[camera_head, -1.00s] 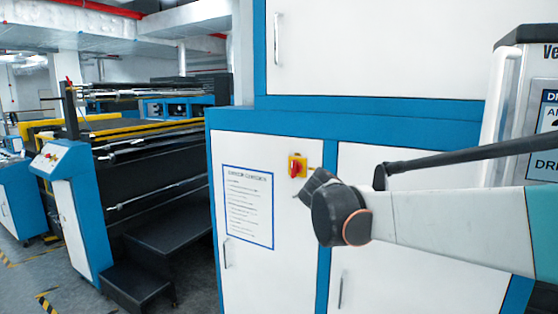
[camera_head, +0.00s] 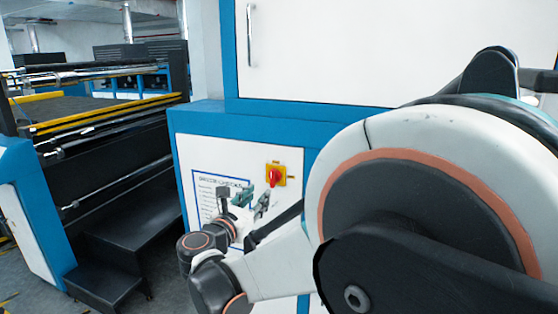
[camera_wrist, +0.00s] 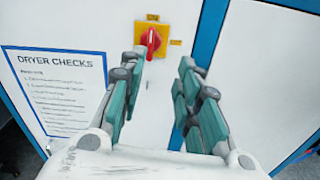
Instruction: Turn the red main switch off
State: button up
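The red main switch (camera_head: 274,176) sits on a yellow plate on the white cabinet door. In the wrist view its red knob (camera_wrist: 150,41) looks roughly upright, with one small label above and another to its right, too small to read surely. My gripper (camera_head: 255,200) is in front of the door, below and left of the switch in the head view. In the wrist view my gripper (camera_wrist: 161,64) is open and empty, its fingers spread wide. The left fingertip overlaps the plate's lower edge; the knob lies beyond the fingertips, towards the left finger. I see no clear contact.
A blue-framed "Dryer checks" sheet (camera_wrist: 55,85) is on the door left of the switch. Blue cabinet frame (camera_wrist: 212,30) runs to the right. Black steps (camera_head: 118,243) and a roller machine (camera_head: 100,130) stand at the left. My arm covers the head view's right side.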

aim_at(271, 174)
jog(key=shift+n, duration=0.8)
jog(key=x, duration=0.4)
jog(key=a+x, duration=0.1)
jog(key=x, duration=0.3)
jog(key=r+p+x, duration=0.1)
jog(key=x, duration=0.4)
jog(key=shift+w+a, duration=0.3)
grip_shut()
